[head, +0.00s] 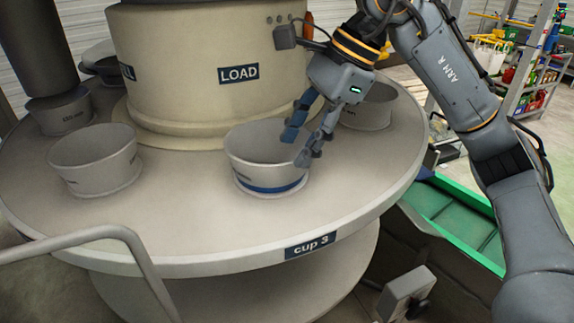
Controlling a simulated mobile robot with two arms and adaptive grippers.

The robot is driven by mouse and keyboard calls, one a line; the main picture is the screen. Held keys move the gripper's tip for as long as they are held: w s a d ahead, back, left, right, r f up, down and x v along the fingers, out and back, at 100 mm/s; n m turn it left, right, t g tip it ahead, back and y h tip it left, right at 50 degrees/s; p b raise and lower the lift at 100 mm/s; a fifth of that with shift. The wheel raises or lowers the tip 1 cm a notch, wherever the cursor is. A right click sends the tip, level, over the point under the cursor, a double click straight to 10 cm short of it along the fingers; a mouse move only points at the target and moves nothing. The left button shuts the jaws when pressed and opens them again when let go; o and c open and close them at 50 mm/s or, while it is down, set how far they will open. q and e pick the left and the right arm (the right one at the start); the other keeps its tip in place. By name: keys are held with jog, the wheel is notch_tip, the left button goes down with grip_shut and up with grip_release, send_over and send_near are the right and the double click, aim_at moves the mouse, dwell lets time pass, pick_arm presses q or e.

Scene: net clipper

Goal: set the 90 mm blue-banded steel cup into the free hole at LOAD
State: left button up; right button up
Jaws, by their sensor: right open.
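The blue-banded steel cup (268,184) stands upright at the front of the round cream table (190,225), above the "cup 3" label and below the LOAD sign (238,74). Its blue band runs round the lower part, and a pale ring shows at its foot. My right gripper (296,148) is open at the cup's right rim. One finger is over or inside the mouth, the other is by the right wall; I cannot tell if either touches. No empty hole shows, and the cup's size marking is not readable. My left gripper is out of view.
Plain cups stand at left (95,165), far left (62,112) and right (370,110), the last partly behind my right gripper. The thick central drum (185,60) rises behind the cup. A bent rail (90,238) crosses the front left. Bare tabletop lies left of the cup.

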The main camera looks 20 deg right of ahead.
jog(key=v, duration=0.6)
dwell(0.3)
